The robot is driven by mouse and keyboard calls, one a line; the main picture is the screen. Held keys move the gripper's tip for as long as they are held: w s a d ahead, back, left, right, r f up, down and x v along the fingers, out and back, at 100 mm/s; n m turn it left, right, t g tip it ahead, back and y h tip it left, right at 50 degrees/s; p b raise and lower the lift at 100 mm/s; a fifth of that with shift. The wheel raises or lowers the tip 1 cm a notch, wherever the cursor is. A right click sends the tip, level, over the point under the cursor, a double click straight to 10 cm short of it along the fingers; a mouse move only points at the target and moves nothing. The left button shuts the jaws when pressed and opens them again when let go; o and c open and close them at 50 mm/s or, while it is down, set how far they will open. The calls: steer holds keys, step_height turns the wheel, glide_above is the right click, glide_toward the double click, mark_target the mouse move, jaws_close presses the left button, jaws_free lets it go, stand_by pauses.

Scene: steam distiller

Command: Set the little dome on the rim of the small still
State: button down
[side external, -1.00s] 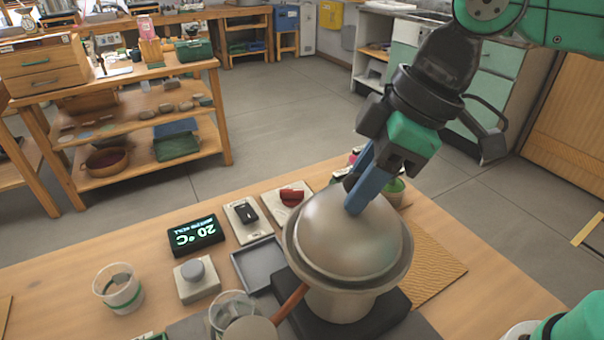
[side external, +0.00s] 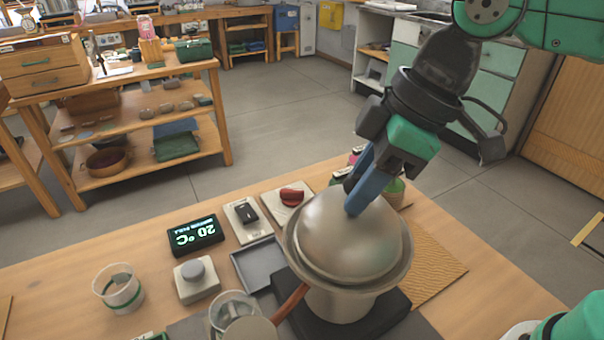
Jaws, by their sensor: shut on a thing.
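The small still (side external: 342,303) is a metal pot with a wide rim on a dark square base. The little dome (side external: 335,240) is a rounded silver lid. It sits over the pot's mouth, inside the rim, and looks about level; whether it touches the rim all round I cannot tell. My gripper (side external: 355,208) comes down from the upper right with its blue fingers at the dome's top. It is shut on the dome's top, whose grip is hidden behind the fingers.
A display reading 20 °C (side external: 196,235), a grey tray (side external: 256,262), a grey button box (side external: 197,280) and a clear cup (side external: 119,288) stand left of the still. A copper-coloured tube (side external: 291,302) joins its left side. A ridged mat (side external: 437,265) lies to the right.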

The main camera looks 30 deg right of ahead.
steer(key=shift+f, duration=0.1)
stand_by(0.3)
steer(key=c, duration=0.5)
jaws_free()
steer(key=v, duration=0.5)
steer(key=shift+d, duration=0.1)
steer(key=w, duration=0.1)
steer(key=w+m+t, duration=0.1)
steer(key=w+m+y, duration=0.1)
steer(key=shift+w+d+f+t, duration=0.3)
steer(key=shift+d+f+t, duration=0.1)
steer(key=d+f+m+t+h, duration=0.2)
steer(key=d+f+m+h, duration=0.2)
steer(key=d+f+m, duration=0.4)
steer(key=d+f, duration=0.2)
steer(key=d, duration=0.2)
steer(key=shift+w+t, duration=0.2)
steer(key=shift+t, duration=0.1)
